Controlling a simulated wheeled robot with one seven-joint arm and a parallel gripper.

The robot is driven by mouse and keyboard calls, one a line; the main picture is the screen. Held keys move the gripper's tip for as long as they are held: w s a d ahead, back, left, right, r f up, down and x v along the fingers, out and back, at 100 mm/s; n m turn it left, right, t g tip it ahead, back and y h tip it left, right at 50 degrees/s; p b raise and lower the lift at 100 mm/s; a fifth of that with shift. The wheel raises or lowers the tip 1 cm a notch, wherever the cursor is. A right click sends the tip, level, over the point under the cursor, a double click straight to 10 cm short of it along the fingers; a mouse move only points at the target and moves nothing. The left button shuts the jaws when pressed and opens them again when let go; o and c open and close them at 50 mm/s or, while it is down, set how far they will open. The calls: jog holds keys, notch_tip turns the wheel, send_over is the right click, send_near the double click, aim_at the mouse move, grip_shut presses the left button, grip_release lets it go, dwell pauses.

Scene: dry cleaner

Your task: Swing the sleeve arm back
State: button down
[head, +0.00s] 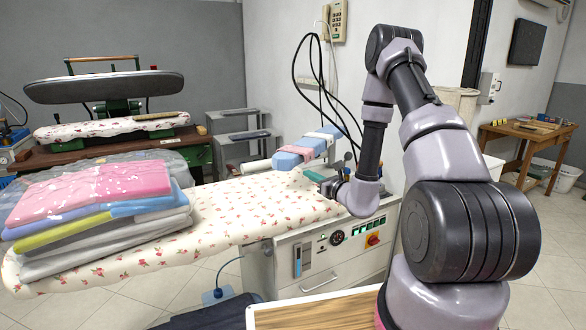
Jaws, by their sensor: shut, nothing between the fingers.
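The sleeve arm (289,159) is a slim light-blue padded arm with pink and white bands. It is above the far right part of the flower-patterned ironing board (235,215), slanting from lower left to upper right. A white rounded piece shows at its left end. My gripper (322,181) is small in the picture, just below and in front of the sleeve arm, low over the board's right end. It is shut and holds nothing. I cannot tell whether it touches the sleeve arm. The sleeve arm's mount is partly hidden behind my gripper and wrist.
A stack of folded, plastic-wrapped clothes (95,210) covers the board's left end. Black cables (318,78) hang behind the sleeve arm. The cabinet (325,255) with dials and a red switch stands under the board. A second press (105,90) stands behind left. A wooden table (525,140) is at right.

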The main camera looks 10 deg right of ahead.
aim_at(291, 164)
jog(key=x, duration=0.9)
jog(key=shift+d, duration=0.1)
